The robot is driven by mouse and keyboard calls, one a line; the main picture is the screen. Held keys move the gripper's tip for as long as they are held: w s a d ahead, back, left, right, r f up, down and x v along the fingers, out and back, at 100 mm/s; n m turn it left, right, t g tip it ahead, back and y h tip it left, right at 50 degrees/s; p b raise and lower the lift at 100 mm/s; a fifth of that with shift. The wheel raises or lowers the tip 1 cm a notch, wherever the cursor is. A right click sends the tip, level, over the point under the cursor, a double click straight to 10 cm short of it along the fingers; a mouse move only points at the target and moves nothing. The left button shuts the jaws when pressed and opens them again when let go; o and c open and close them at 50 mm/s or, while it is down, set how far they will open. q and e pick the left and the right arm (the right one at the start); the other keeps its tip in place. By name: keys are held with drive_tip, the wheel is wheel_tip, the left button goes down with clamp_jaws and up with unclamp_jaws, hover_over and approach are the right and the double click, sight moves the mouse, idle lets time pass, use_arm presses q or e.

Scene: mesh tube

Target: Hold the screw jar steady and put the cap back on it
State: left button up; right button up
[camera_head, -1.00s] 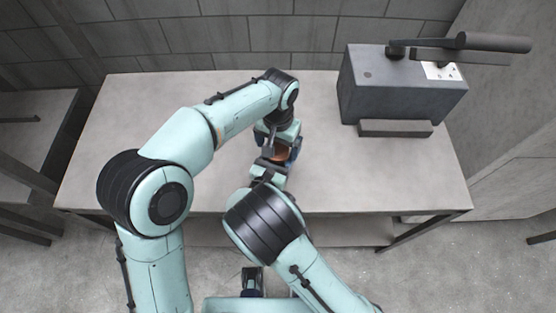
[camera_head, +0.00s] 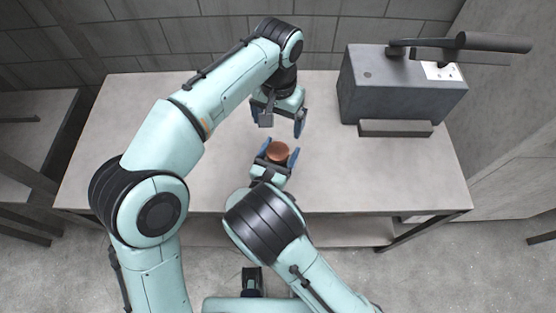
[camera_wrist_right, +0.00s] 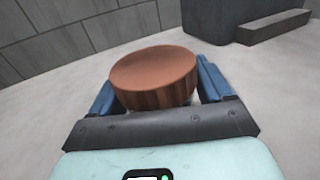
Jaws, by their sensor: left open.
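The brown, ribbed round cap (camera_head: 278,152) sits on top of the screw jar, between the fingers of my right gripper (camera_head: 280,157). In the right wrist view the cap (camera_wrist_right: 154,78) fills the space between the two blue fingers and hides nearly all of the jar; only a pale sliver shows below it. My right gripper is shut on the jar under the cap. I cannot tell whether the cap is fully screwed down. My left gripper (camera_head: 278,116) is open and empty, beyond and above the cap, apart from it.
The grey table (camera_head: 180,130) is mostly bare, with free room left and right of the grippers. A dark grey box-shaped machine with a lever (camera_head: 400,90) stands at the back right, with a low block before it. A tiled wall closes the back.

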drive_tip(key=shift+o, duration=0.4)
drive_tip(key=shift+s, duration=0.1)
drive_tip(key=shift+s+a, duration=0.15)
drive_tip(key=shift+s, duration=0.05)
drive_tip(key=b+v, duration=0.1)
drive_tip(key=v, duration=1.1)
drive_tip(key=shift+s, duration=0.35)
